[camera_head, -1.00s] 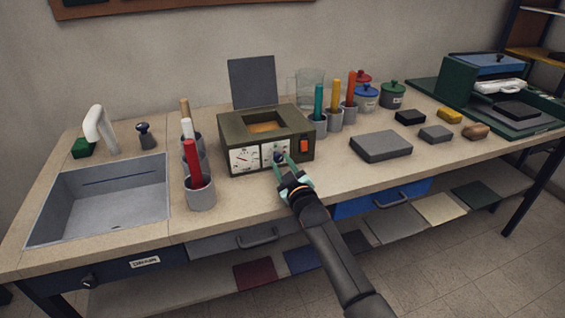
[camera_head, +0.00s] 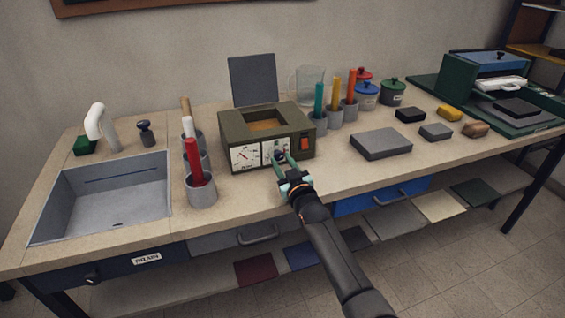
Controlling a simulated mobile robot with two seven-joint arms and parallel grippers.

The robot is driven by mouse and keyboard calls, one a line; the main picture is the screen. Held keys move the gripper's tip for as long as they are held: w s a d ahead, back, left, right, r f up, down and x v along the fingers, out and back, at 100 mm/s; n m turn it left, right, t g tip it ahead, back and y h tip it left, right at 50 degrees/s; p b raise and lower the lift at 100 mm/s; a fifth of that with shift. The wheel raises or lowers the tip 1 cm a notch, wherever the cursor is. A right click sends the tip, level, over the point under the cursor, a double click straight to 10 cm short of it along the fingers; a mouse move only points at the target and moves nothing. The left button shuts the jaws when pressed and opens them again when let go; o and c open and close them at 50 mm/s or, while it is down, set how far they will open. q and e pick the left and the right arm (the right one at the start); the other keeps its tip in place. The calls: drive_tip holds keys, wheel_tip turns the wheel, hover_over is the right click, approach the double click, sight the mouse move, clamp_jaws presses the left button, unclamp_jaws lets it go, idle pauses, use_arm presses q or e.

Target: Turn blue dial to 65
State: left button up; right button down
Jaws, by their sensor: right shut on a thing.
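An olive-green box (camera_head: 240,123) with an open top and a raised grey lid (camera_head: 253,80) stands on the workbench. Its front carries two white dial faces. The left face (camera_head: 245,156) shows a red needle. The blue dial (camera_head: 279,154) sits on the right face and is mostly hidden by my gripper. My right gripper (camera_head: 281,159) is at this dial, its two greenish fingers on either side of it, shut on it. The scale numbers are too small to read. My left gripper is not in view.
An orange-red switch (camera_head: 305,143) is on the box front, just right of my gripper. Grey cups with coloured sticks stand left (camera_head: 201,190) and right (camera_head: 349,111) of the box. A grey slab (camera_head: 381,144) lies to the right. A sink (camera_head: 105,197) is at left.

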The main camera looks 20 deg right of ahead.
drive_tip(key=c, duration=0.5)
unclamp_jaws()
drive_tip(key=shift+s, duration=0.6)
drive_tip(key=s+p, duration=0.1)
drive_tip(key=s, duration=1)
drive_tip(key=shift+s+d+p, duration=0.2)
drive_tip(key=shift+p, duration=0.15)
drive_tip(key=s+a+f+g+p, duration=0.1)
drive_tip(key=s+f+g, duration=0.2)
drive_tip(key=s, duration=0.6)
drive_tip(key=s+a+f+g+y+p, duration=0.1)
drive_tip(key=s+a+f+g+p, duration=0.1)
drive_tip(key=s+f, duration=0.6)
drive_tip(key=s+a+f+g+p, duration=0.1)
drive_tip(key=s+f, duration=0.5)
drive_tip(key=s, duration=0.6)
drive_tip(key=shift+s+a+m+g+y+p, duration=0.1)
drive_tip(key=shift+m+g+y+p, duration=0.2)
drive_tip(key=shift+g, duration=0.4)
drive_tip(key=shift+s+a+g+y+p, duration=0.1)
drive_tip(key=shift+g+p, duration=0.25)
drive_tip(key=shift+g, duration=0.35)
